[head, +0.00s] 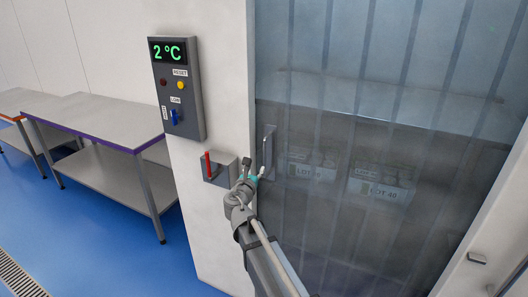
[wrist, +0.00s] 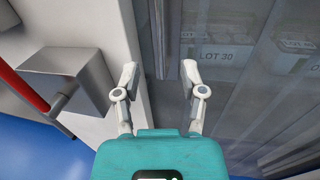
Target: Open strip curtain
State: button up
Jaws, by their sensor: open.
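The strip curtain (head: 345,110) is a row of translucent grey strips hanging across the doorway at the right of the head view. The strips hang down closed, and they also show in the wrist view (wrist: 225,100). A grey upright handle (head: 268,150) is at the curtain's left edge, beside the door frame. My gripper (head: 250,172) is just left of and below this handle. In the wrist view my gripper (wrist: 160,73) is open, with nothing seen between its fingers. A dark upright bar (wrist: 160,40) shows beyond the fingertips; I cannot tell whether they touch it.
A grey box (head: 221,168) with a red lever (head: 208,164) is on the wall close left of my gripper. A control panel (head: 178,88) reads 2 °C. Labelled tubs (head: 312,165) show dimly behind the strips. A steel table (head: 105,120) stands left; blue floor is clear before it.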

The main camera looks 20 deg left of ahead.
aim_at(264, 151)
jog(key=w, duration=0.4)
jog(key=w+a, duration=0.1)
jog(key=w, duration=0.8)
jog(key=shift+w+a, duration=0.3)
grip_shut()
